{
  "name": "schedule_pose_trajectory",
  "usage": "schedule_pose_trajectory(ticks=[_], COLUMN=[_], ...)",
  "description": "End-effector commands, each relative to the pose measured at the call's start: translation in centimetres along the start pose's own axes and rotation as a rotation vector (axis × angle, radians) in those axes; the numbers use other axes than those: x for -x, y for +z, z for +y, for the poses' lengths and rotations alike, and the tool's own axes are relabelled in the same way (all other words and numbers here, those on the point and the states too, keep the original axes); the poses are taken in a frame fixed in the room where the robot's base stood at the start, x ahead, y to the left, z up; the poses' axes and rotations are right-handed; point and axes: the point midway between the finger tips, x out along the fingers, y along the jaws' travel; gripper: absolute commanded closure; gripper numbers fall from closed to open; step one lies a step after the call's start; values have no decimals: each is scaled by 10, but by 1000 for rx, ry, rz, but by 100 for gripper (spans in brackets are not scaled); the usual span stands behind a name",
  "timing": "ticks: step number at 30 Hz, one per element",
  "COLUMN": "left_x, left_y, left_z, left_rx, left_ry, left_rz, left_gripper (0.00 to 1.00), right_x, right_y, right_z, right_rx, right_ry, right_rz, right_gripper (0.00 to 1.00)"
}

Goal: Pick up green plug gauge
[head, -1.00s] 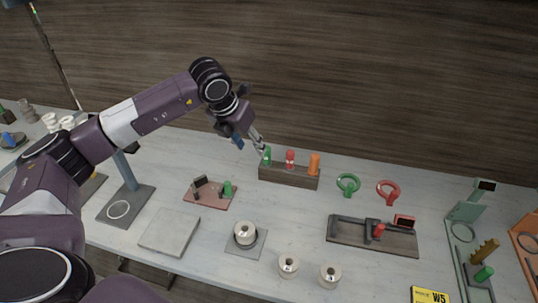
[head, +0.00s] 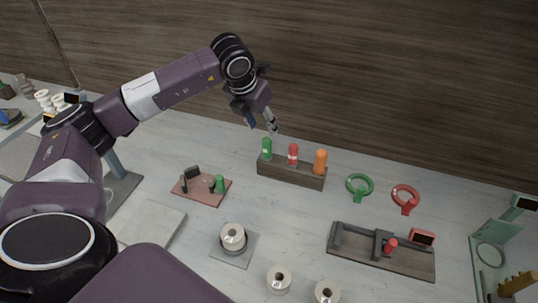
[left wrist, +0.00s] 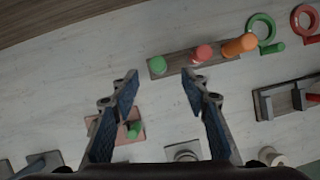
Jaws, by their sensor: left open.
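The green plug gauge (head: 266,149) stands upright at the left end of a dark wooden rack (head: 290,174), beside a red one (head: 293,154) and an orange one (head: 320,162). My left gripper (head: 272,125) is open and empty, and in the head view its fingertips appear just above the green gauge. In the left wrist view, the green gauge's top (left wrist: 157,65) shows between and slightly beyond the open fingertips (left wrist: 160,76). I see no contact. My right gripper is in neither view.
A reddish fixture (head: 188,198) with another green cylinder (head: 219,184) lies left of the rack. Green (head: 360,187) and red (head: 405,198) ring gauges lie to the right. A dark fixture (head: 370,262) and several pale spools are nearer. A wooden wall stands behind the table.

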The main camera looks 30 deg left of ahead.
Motion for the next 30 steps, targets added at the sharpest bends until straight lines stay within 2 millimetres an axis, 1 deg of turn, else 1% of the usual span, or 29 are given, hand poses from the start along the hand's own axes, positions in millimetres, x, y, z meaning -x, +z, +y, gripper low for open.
schedule_pose_trajectory(ticks=[1,4,9,14,20,25,27,30], left_x=[-13,-25,-37,-46,-66,-88,-100,-110], left_y=[-5,-10,-15,-15,-15,-14,-14,-14], left_z=[0,0,0,0,1,4,3,4], left_rx=[0,0,0,1,1,2,1,1], left_ry=[0,0,0,-1,0,0,-1,0], left_rz=[0,0,0,3,4,5,4,2], left_gripper=[58,58,58,58,58,58,58,58], right_x=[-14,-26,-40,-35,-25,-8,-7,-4], right_y=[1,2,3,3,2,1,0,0], right_z=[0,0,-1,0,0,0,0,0], right_rx=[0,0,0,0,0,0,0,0], right_ry=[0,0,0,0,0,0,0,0], right_rz=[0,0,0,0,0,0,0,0], right_gripper=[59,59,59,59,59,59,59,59])
